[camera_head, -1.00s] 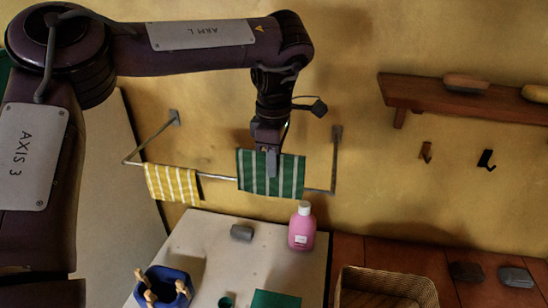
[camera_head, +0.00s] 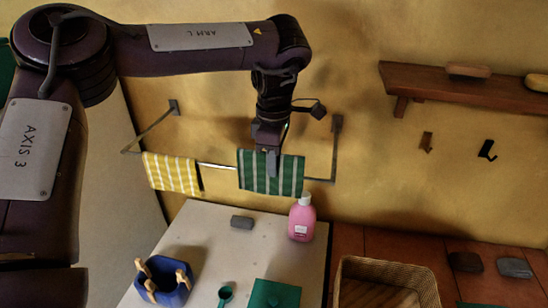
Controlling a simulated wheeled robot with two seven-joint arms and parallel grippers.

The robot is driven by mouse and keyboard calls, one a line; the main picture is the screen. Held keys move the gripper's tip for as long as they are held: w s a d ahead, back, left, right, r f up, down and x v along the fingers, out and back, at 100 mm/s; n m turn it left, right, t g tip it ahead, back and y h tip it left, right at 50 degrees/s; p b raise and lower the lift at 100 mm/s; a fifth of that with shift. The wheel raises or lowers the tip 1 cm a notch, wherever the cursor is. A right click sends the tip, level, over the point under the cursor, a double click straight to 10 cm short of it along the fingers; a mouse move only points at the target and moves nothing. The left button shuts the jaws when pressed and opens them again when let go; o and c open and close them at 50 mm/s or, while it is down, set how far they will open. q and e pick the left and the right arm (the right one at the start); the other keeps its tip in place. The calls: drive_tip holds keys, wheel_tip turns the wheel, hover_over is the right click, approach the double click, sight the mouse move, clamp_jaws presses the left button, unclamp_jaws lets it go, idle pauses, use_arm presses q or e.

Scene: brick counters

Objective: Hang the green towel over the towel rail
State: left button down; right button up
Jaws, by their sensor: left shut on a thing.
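The green towel (camera_head: 287,176) with pale stripes hangs at the towel rail (camera_head: 217,166), on its right part. It looks draped over the bar, though its far side is hidden. The rail is a metal bar on two wall brackets. My right gripper is not in view.
A yellow striped towel (camera_head: 172,173) hangs on the rail's left part. Below, the pale counter (camera_head: 215,255) holds a pink bottle (camera_head: 302,219), a grey block (camera_head: 242,222) and a blue pot (camera_head: 162,283). A wicker basket (camera_head: 350,275) stands right. A wooden shelf (camera_head: 440,95) and hooks are on the wall.

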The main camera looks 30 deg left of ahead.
use_arm(q)
drive_tip(key=shift+f+b, duration=0.4)
drive_tip(key=shift+f, duration=1.75)
drive_tip(key=c, duration=0.8)
unclamp_jaws()
